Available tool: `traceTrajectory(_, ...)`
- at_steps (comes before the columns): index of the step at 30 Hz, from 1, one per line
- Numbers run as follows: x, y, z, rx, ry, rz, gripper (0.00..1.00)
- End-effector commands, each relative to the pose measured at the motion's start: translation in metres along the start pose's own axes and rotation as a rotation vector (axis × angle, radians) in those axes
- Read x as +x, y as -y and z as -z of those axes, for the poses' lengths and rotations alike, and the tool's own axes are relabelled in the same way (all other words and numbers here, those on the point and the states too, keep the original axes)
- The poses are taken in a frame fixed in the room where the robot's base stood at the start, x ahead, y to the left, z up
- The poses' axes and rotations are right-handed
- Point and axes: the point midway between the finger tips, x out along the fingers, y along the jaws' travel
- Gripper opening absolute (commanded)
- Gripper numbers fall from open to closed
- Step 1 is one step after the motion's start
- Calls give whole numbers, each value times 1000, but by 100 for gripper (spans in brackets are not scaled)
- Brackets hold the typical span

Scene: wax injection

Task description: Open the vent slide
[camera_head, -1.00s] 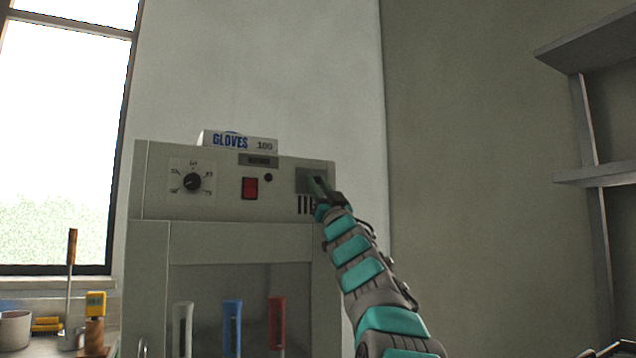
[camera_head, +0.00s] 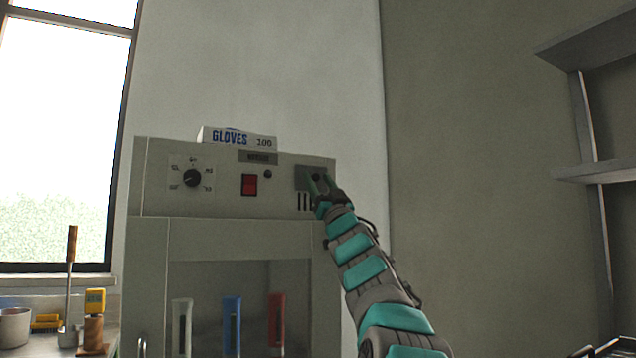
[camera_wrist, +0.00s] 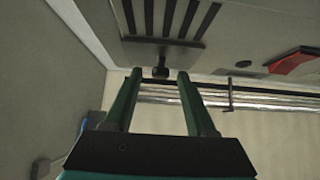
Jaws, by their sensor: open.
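The vent slide is a grey plate (camera_head: 303,174) with a small dark knob, at the upper right of the cabinet front. Dark vent slots (camera_head: 304,202) show just below the plate. In the wrist view the plate (camera_wrist: 190,52) lies beside several dark slots (camera_wrist: 168,18), and the knob (camera_wrist: 161,70) stands out from its edge. My gripper (camera_head: 320,179) is open in front of the plate. In the wrist view its two green fingertips (camera_wrist: 160,76) lie on either side of the knob, with visible gaps. Whether the tips reach past the knob is hard to tell.
The grey cabinet (camera_head: 220,235) also carries a dial (camera_head: 192,179), a red switch (camera_head: 249,185) and a dark round button (camera_head: 268,174). A gloves box (camera_head: 237,139) lies on top. Coloured tubes stand behind its window. A shelf (camera_head: 600,172) is at far right.

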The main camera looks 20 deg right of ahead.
Motion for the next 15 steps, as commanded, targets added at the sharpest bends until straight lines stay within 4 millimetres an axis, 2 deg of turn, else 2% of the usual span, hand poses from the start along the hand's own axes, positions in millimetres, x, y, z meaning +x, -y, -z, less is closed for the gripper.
traceTrajectory(9, -41, -1, -2, 3, 2, -3, 56)
traceTrajectory(15, -60, 0, 0, 1, -1, 0, 56)
